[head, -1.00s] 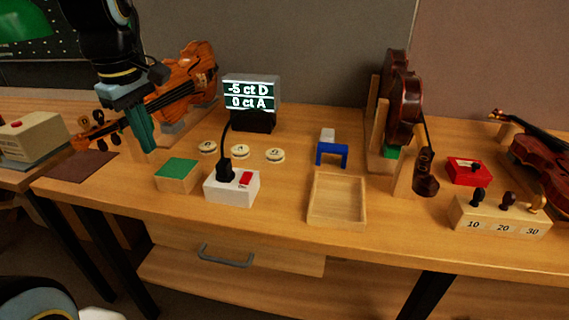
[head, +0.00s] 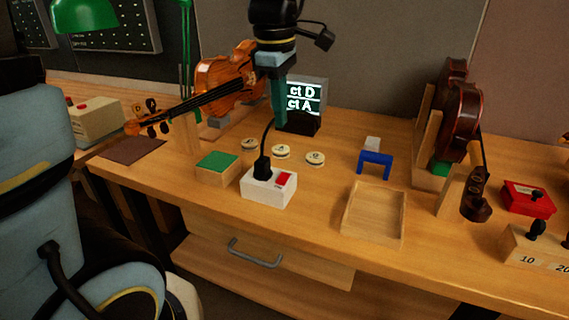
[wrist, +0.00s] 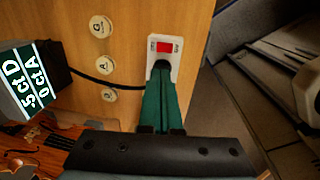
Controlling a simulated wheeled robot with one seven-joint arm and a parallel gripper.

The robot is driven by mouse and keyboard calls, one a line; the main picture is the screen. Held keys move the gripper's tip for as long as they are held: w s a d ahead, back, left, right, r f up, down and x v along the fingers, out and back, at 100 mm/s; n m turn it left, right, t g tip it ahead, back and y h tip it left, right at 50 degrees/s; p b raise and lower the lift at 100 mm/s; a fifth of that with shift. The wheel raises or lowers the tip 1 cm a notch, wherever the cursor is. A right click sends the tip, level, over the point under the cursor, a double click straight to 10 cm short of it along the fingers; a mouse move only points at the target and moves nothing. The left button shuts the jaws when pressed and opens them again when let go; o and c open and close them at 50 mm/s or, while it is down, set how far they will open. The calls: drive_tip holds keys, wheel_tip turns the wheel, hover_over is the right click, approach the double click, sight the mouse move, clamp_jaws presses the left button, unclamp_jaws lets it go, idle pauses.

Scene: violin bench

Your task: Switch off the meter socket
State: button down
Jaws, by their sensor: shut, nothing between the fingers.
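The meter socket is a white block (head: 269,187) on the bench with a red switch (head: 284,179) on its right side and a black plug (head: 262,168) in its left side. The plug's cable runs back towards the lit meter (head: 302,98), which shows text lines. My gripper (head: 280,122) is shut and empty, pointing down above and behind the socket, in front of part of the meter's screen. In the wrist view the green fingers (wrist: 160,75) reach towards the socket (wrist: 174,48) and hide most of the plug. The red switch (wrist: 165,47) shows clear beyond the fingertips.
Several round labelled discs (head: 281,151) lie behind the socket. A green-topped block (head: 217,167) stands left of it. An empty wooden tray (head: 373,214) and a blue stand (head: 375,161) are to the right.

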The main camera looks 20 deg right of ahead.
sight(284, 175)
drive_tip(key=f, duration=0.4)
drive_tip(key=f+p, duration=0.1)
drive_tip(key=f, duration=0.3)
drive_tip(key=w+d+f+p, duration=0.1)
drive_tip(key=f, duration=0.4)
